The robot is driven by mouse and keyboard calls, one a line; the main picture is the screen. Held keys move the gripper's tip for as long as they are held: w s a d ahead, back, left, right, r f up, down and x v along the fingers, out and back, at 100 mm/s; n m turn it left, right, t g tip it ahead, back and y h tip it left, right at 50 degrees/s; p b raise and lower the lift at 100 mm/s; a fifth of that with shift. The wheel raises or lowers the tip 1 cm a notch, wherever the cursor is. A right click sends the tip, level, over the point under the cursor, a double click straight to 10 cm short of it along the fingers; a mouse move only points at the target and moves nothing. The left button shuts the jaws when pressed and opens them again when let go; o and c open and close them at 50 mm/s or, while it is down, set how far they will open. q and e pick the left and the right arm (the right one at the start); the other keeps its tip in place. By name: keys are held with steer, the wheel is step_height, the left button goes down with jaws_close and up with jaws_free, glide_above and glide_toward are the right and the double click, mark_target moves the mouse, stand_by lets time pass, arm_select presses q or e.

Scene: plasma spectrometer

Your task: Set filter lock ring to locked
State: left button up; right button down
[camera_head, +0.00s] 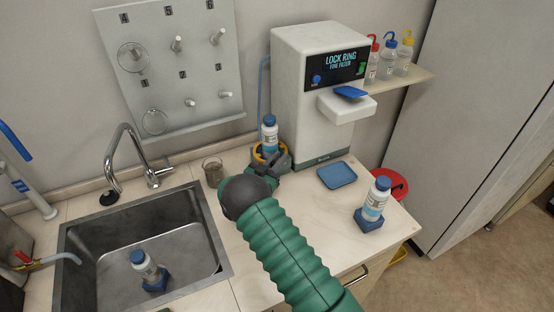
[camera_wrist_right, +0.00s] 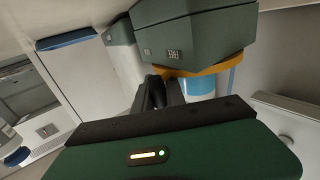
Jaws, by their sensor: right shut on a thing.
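The orange lock ring (camera_head: 257,160) circles the lower part of a white bottle with a blue cap (camera_head: 269,133), left of the spectrometer (camera_head: 316,90). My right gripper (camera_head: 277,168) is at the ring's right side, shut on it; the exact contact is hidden. In the right wrist view, which looks upside down, the orange ring (camera_wrist_right: 202,71) borders a dark grey-green housing (camera_wrist_right: 195,35), beside the dark gripper fingers (camera_wrist_right: 166,91). The spectrometer's display (camera_head: 341,63) reads "LOCK RING" and "FINE FILTER". My left gripper is out of view.
A glass beaker (camera_head: 213,171) stands close left of the ring. A sink (camera_head: 190,225) holds another bottle (camera_head: 144,265). A blue tray (camera_head: 337,175) and a bottle on a blue base (camera_head: 375,201) are at the right. A pegboard (camera_head: 150,90) hangs behind.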

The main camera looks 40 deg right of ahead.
steer(key=t, duration=0.1)
steer(key=d+n+t+b, duration=0.1)
steer(key=d+n+t+y, duration=0.1)
steer(key=shift+s+d+f+b, duration=0.15)
steer(key=shift+f+b, duration=0.1)
steer(key=shift+b, duration=0.15)
steer(key=shift+d+r, duration=0.25)
steer(key=shift+s+r, duration=0.1)
steer(key=shift+r, duration=0.05)
